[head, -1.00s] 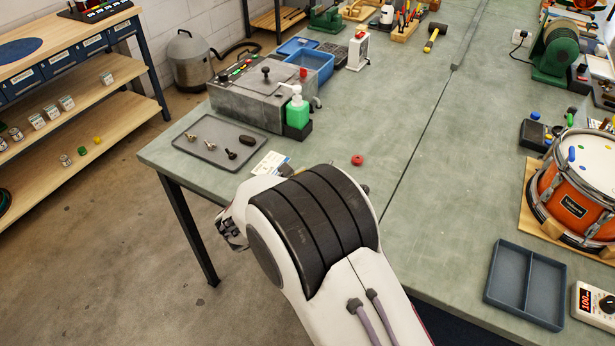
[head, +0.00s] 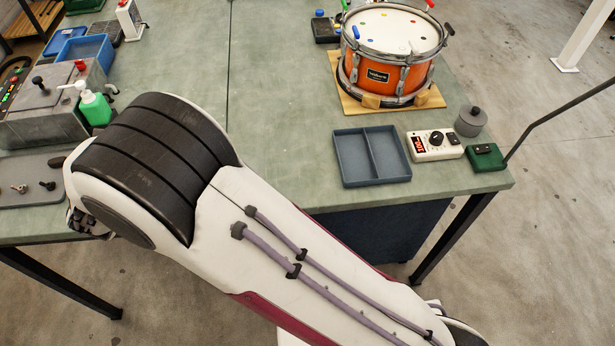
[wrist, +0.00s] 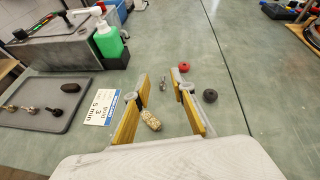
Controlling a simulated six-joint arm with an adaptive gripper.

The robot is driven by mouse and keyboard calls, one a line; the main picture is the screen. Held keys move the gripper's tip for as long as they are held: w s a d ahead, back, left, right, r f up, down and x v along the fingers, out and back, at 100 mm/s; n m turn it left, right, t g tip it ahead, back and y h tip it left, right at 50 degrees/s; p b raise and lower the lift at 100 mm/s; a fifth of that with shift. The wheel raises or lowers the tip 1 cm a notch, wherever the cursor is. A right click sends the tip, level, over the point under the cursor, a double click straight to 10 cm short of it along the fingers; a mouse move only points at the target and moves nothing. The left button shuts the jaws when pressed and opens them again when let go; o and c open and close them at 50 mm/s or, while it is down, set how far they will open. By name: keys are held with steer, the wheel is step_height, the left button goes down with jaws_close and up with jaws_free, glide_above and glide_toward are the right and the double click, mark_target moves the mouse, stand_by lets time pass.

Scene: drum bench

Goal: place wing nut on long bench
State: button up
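My gripper (wrist: 161,88) is open in the wrist view, its two yellow-padded fingers apart above the long bench (wrist: 255,120). A small metal piece (wrist: 163,84) lies on the bench between the fingertips; I cannot tell for sure whether it is a wing nut. A tan, speckled piece (wrist: 151,121) shows between the fingers, nearer the palm. Several small fasteners (wrist: 30,110) lie in the grey tray (wrist: 62,120) at the left; some look winged.
A printed card (wrist: 100,107) lies left, near a green bottle (wrist: 108,42). The head view shows a divided blue tray (head: 372,156) and a drum (head: 388,60); bench between is clear.

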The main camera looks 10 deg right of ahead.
steer(key=w+d+r+n+y, duration=0.25)
steer(key=d+r+n, duration=0.2)
steer(key=r, duration=0.35)
steer(key=s+d+r+n+g+y, duration=0.2)
steer(key=s+d+r+n+g, duration=0.15)
steer(key=d+r+n, duration=1.05)
steer(key=s+d+f+n+g+h, duration=0.2)
steer(key=s+d+n, duration=0.5)
steer(key=s+d, duration=0.7)
steer(key=s+d+f+n+g+h, duration=0.2)
steer(key=s+d+f+n+h, duration=0.2)
steer(key=s+d, duration=1)
steer(key=d+f+n, duration=0.1)
steer(key=d+n, duration=0.1)
steer(key=n, duration=0.1)
steer(key=shift+s+f+n, duration=0.15)
steer(key=shift+f+n, duration=0.1)
steer(key=shift+n, duration=0.1)
